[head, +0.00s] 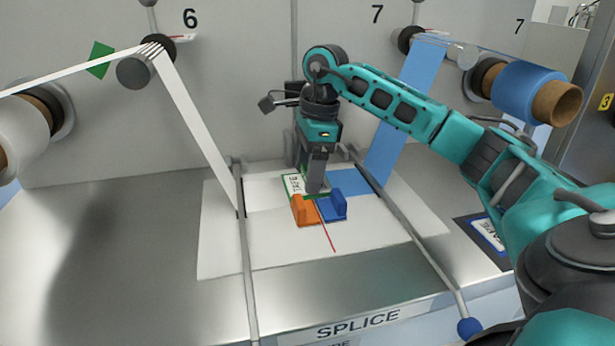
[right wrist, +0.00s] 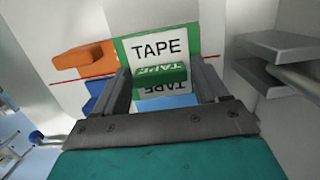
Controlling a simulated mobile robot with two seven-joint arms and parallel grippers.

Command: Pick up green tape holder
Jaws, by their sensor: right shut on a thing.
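The green tape holder (head: 292,184) is a white plate with a green border, marked TAPE, at the middle of the splice table. In the right wrist view its green grip block (right wrist: 160,75) stands between the two fingers. My right gripper (head: 315,190) points down over the holder and is shut on this block. The fingers hide part of the holder in the head view. I cannot tell whether it rests on the table or is slightly raised. My left gripper is out of view.
An orange block (head: 304,211) and a blue block (head: 333,206) sit just in front of the holder. A red line runs across the white sheet (head: 270,253). Rails (head: 246,270) flank the splice area. A white web and a blue web (head: 408,100) slope down to it.

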